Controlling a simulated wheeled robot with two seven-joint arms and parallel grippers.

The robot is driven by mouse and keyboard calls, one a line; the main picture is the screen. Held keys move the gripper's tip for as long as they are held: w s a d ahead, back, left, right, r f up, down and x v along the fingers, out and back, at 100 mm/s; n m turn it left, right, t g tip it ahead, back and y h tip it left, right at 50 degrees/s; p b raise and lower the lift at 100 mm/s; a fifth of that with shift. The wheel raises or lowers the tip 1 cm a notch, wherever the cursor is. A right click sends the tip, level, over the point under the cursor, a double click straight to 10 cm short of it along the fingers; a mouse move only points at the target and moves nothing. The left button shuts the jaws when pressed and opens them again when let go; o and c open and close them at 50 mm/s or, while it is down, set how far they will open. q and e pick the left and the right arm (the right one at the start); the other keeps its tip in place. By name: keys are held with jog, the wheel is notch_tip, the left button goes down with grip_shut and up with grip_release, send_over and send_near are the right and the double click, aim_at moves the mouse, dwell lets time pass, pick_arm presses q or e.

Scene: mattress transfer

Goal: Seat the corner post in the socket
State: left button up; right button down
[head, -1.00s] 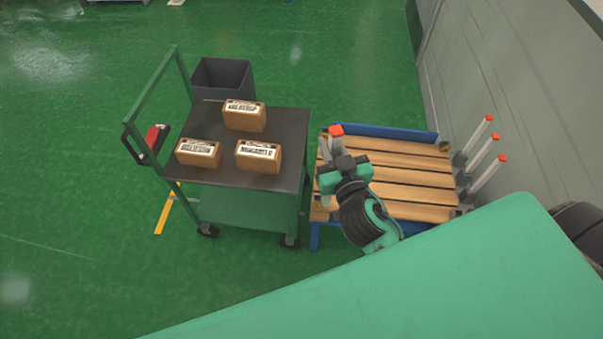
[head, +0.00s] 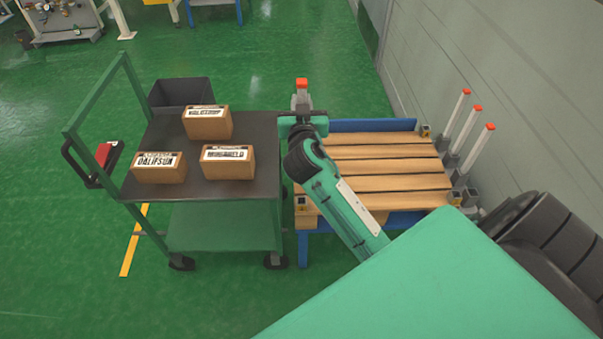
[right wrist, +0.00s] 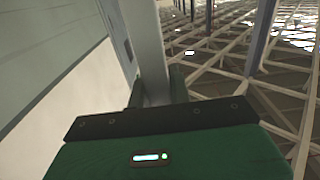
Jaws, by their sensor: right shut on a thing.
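My right gripper (head: 302,112) is shut on a pale grey corner post with an orange-red cap (head: 302,84). It holds the post near the back left corner of the slatted wooden deck (head: 385,168) on a blue frame. In the right wrist view the post (right wrist: 147,40) stands between the fingers (right wrist: 157,90). The post's lower end is hidden, so I cannot tell whether it touches a socket. Sockets with yellow marks show at the deck's front left (head: 301,203), back right (head: 425,131) and front right (head: 455,198). The back left socket is hidden behind my gripper.
Several similar posts (head: 463,134) stand in holders along the deck's right side, beside the grey wall (head: 510,90). A green cart (head: 225,235) with three boxes (head: 208,122) stands close on the left. A dark bin (head: 180,93) is behind it.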

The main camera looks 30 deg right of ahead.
notch_tip(320, 180, down, 19)
jog(key=b, duration=0.1)
jog(key=shift+b, duration=0.35)
jog(key=c, duration=1.3)
grip_release()
jog(key=shift+c, duration=0.2)
pick_arm(q)
jog(key=w+r, duration=0.1)
jog(key=r, duration=0.2)
jog(key=w+d+r, duration=0.1)
jog(key=shift+w+d+r, duration=0.1)
jog(key=shift+w+r, duration=0.1)
jog(key=shift+w, duration=0.15)
pick_arm(e)
jog(key=shift+o, duration=0.3)
